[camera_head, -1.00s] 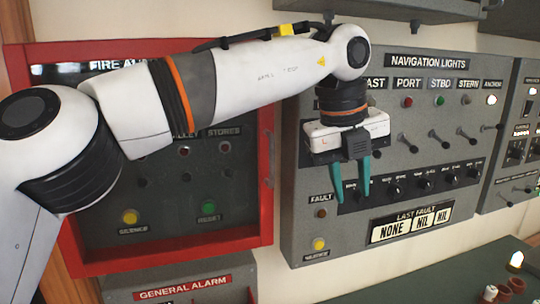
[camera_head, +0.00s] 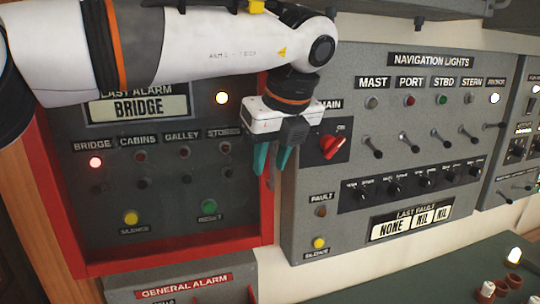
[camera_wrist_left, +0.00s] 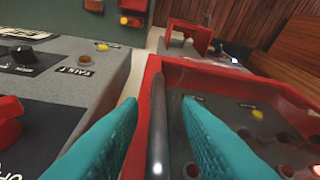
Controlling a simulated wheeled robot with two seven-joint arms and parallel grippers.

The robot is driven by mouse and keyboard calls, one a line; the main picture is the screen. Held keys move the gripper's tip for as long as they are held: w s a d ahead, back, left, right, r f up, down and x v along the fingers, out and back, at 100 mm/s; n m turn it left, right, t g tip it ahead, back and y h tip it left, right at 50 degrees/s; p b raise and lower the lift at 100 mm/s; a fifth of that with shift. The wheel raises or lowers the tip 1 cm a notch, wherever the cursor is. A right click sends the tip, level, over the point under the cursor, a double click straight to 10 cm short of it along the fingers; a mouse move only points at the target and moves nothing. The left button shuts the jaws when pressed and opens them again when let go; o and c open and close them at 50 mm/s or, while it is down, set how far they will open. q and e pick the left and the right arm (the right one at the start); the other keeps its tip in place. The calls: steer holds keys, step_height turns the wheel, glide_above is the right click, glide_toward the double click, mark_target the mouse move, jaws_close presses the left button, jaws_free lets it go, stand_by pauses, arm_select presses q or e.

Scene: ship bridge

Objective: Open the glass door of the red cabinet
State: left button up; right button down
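The red cabinet (camera_head: 80,262) hangs on the left in the head view, its glass door (camera_head: 165,222) lying flat over the alarm panel and looking closed. In the left wrist view a thin metal handle bar (camera_wrist_left: 158,120) runs along the red frame (camera_wrist_left: 150,72) of the door. My left gripper (camera_head: 271,172) is at the cabinet's right edge, pointing down in the head view. Its teal fingers (camera_wrist_left: 160,108) are apart, one on each side of the bar in the left wrist view. I cannot tell how deep the bar sits between them. My right gripper is not in view.
The grey navigation lights panel (camera_head: 340,225) is close on the right, with a red rotary switch (camera_head: 333,147) near my gripper. A general alarm box (camera_head: 185,291) is below the cabinet. A green desk top (camera_head: 440,278) with small items lies at lower right.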

arm_select(q)
steer(key=shift+w+a+f, duration=0.1)
steer(key=shift+w+f, duration=0.15)
steer(key=shift+f, duration=0.45)
jaws_close()
steer(key=shift+s, duration=0.1)
